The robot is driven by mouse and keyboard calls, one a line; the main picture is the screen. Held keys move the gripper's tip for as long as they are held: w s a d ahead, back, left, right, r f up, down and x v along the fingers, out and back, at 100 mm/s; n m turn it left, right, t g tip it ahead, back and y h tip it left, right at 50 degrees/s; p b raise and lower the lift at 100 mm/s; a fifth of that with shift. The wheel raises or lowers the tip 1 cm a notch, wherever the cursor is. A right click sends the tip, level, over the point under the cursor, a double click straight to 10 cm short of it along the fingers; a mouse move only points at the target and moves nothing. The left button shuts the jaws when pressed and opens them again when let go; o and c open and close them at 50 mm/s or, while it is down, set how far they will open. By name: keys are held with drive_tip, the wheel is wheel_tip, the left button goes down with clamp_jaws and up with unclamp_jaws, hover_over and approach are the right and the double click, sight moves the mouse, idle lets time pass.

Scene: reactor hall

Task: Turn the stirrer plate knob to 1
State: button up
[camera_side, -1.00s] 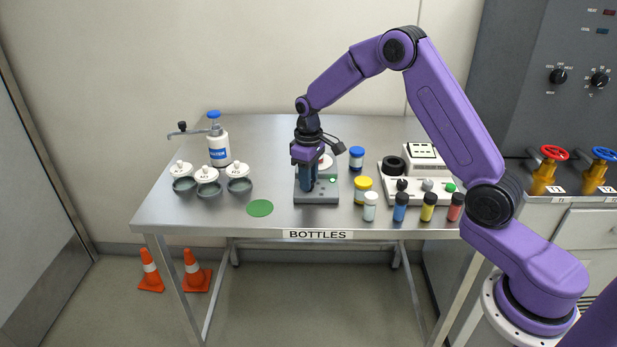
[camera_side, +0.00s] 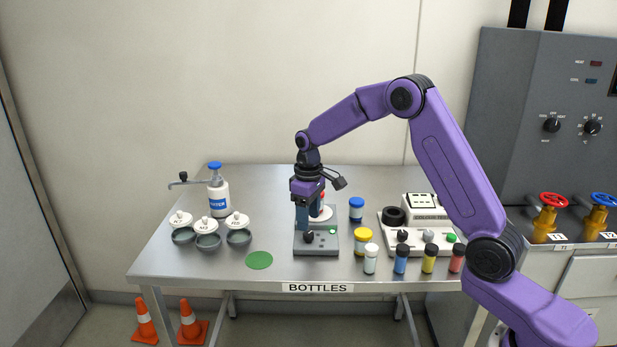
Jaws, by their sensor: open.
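The stirrer plate (camera_side: 318,249) is a grey box near the middle of the table's front edge. Its dark knob (camera_side: 308,237) shows on the left of its sloped front, beside a small green light (camera_side: 332,231). The knob's pointer is too small to read, and I see no legible numbers. My gripper (camera_side: 303,227) points down just above and slightly behind the knob in this view, open, and appears apart from it. A white round top with something red (camera_side: 321,211) on the plate is partly hidden behind my gripper.
A blue-capped jar (camera_side: 356,210), a yellow-capped jar (camera_side: 363,241) and several small bottles (camera_side: 400,259) stand close right of the plate. A white device (camera_side: 425,208) is behind them. A flat green disc (camera_side: 259,260) lies left. White-lidded dishes (camera_side: 206,228) and a water bottle (camera_side: 218,195) stand farther left.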

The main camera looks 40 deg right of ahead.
sight(308, 233)
wheel_tip(308, 233, up, 13)
idle(0.3)
idle(0.4)
